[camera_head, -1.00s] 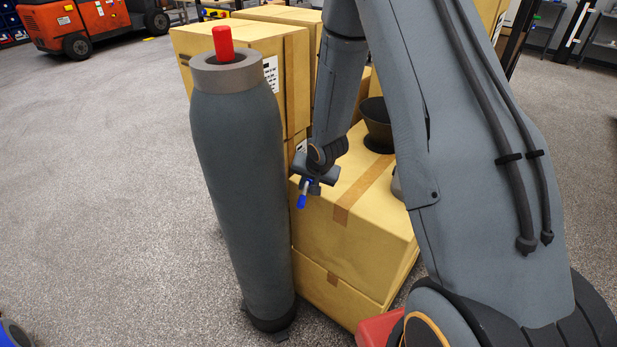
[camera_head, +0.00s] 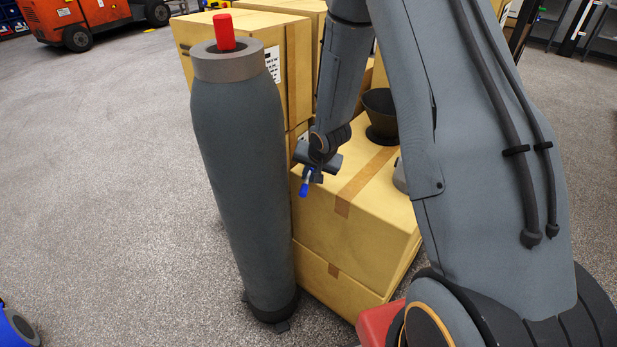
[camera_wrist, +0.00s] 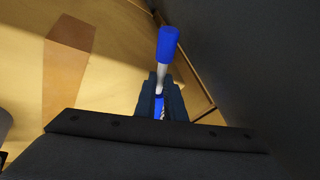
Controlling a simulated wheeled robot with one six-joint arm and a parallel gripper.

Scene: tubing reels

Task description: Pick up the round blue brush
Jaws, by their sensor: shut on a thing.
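The blue brush (camera_wrist: 167,44) has a blue end and a pale shaft in the wrist view. My gripper (camera_wrist: 161,98) is shut on its shaft, with the blue end sticking out beyond the fingertips. In the head view the brush (camera_head: 303,190) hangs below my gripper (camera_head: 311,174), tilted, in front of the upper cardboard box's left edge. The part of the brush between the jaws is mostly hidden.
A cardboard box (camera_head: 378,221) stands on another box (camera_head: 340,287) close by. A dark bowl-like thing (camera_head: 380,115) sits on top. Open floor (camera_head: 100,180) lies at left.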

